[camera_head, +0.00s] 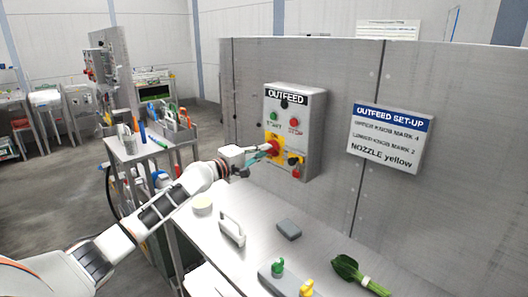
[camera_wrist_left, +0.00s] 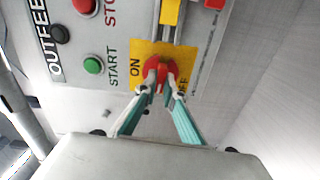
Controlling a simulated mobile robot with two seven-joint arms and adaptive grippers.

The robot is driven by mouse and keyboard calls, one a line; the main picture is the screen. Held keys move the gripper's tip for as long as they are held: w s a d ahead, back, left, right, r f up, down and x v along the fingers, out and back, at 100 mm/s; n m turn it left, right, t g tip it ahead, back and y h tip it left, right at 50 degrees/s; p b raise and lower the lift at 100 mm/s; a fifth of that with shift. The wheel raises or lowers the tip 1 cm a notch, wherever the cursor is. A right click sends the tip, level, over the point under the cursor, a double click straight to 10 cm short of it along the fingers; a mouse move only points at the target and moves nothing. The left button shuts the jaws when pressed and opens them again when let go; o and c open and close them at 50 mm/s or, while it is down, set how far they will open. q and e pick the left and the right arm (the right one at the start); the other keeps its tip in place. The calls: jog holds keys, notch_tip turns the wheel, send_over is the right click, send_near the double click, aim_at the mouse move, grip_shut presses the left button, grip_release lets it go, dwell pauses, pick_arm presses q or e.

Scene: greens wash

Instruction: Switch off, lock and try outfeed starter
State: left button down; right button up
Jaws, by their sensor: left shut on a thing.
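The outfeed starter is a grey box (camera_head: 313,130) on the metal panel, labelled OUTFEED. It has a green START button (camera_head: 274,117) and a red STOP button (camera_head: 294,121). Below is a red rotary switch handle (camera_wrist_left: 151,66) on a yellow plate (camera_wrist_left: 143,52) marked ON and OFF. My left gripper (camera_wrist_left: 161,90) is shut on the handle, its teal fingers on either side. It also shows in the head view (camera_head: 268,151). The fingers partly hide the handle, so I cannot tell its setting. A yellow item (camera_wrist_left: 171,12), possibly a padlock, is beside the plate. My right gripper is out of view.
A metal table (camera_head: 240,262) below bears a white handled item (camera_head: 232,229), a grey block (camera_head: 289,229), green and yellow knobs (camera_head: 307,288) and leafy greens (camera_head: 350,270). An OUTFEED SET-UP sign (camera_head: 391,136) hangs right. A tool cart (camera_head: 150,150) stands left.

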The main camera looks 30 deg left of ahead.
pick_arm(q)
jog(key=shift+n, duration=0.6)
jog(key=c, duration=2.1)
grip_release()
jog(key=shift+c, duration=0.2)
jog(key=v, duration=1.2)
